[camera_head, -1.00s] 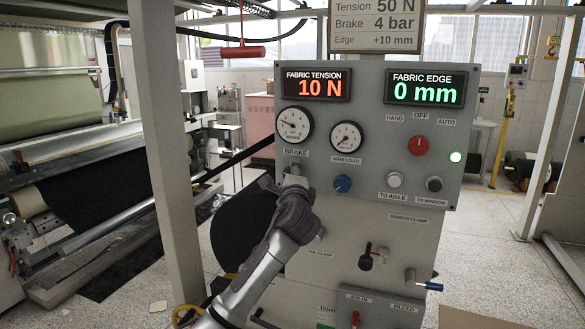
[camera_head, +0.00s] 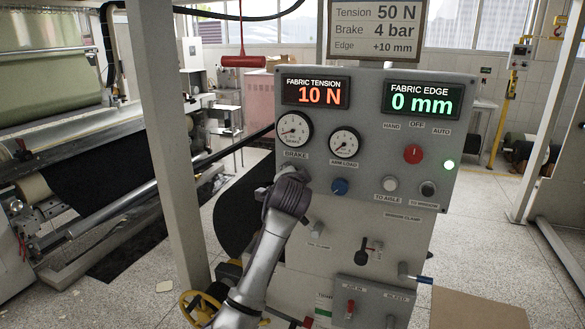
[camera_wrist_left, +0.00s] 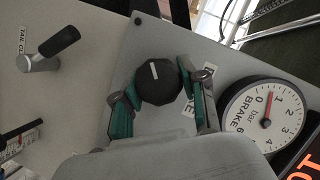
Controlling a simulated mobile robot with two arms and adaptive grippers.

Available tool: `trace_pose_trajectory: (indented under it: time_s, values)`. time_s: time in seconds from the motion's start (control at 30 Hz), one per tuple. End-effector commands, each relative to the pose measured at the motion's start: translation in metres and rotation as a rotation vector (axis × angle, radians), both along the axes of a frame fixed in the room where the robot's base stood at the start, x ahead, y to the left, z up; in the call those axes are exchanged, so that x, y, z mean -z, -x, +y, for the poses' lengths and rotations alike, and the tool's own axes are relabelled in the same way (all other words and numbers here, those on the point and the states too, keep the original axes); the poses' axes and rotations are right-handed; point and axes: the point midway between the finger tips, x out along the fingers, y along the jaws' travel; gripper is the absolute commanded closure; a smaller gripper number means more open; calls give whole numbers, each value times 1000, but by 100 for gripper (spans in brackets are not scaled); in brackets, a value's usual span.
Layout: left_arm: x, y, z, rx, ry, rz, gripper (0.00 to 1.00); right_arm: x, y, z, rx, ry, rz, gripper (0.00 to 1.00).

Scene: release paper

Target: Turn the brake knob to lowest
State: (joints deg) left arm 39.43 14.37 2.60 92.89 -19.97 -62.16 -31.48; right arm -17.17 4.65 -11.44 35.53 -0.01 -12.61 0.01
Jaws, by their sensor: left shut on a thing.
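The black brake knob (camera_wrist_left: 158,83) with a white pointer line is on the panel, between the fingers of my left gripper (camera_wrist_left: 155,93). The gripper is shut on the knob from both sides. In the head view, my left gripper (camera_head: 288,176) is at the panel below the BRAKE label and hides the knob. The brake gauge (camera_wrist_left: 266,118) beside it has its red needle close to 1 bar. It also shows in the head view (camera_head: 294,131). My right gripper is not in view.
The fabric tension display (camera_head: 316,93) reads 10 N and the edge display (camera_head: 423,99) reads 0 mm. A sign (camera_head: 376,30) above lists Brake 4 bar. A blue knob (camera_head: 340,187) and a red knob (camera_head: 413,154) are to the right. The tail clamp lever (camera_wrist_left: 50,50) is nearby.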

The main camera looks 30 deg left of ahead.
Motion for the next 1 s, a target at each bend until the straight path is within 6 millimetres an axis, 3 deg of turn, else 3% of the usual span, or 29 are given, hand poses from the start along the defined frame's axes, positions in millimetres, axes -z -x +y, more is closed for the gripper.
trace_pose_trajectory:
  time_s: [0.3,0.87,0.9,1.0]
  values:
    - [1,0,0,-1,132,-26,92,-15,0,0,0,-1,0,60]
    - [3,0,0,-1,162,-33,92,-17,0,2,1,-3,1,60]
    - [3,0,0,-1,162,-33,54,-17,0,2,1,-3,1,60]
    - [2,0,0,0,160,-34,38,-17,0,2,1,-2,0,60]
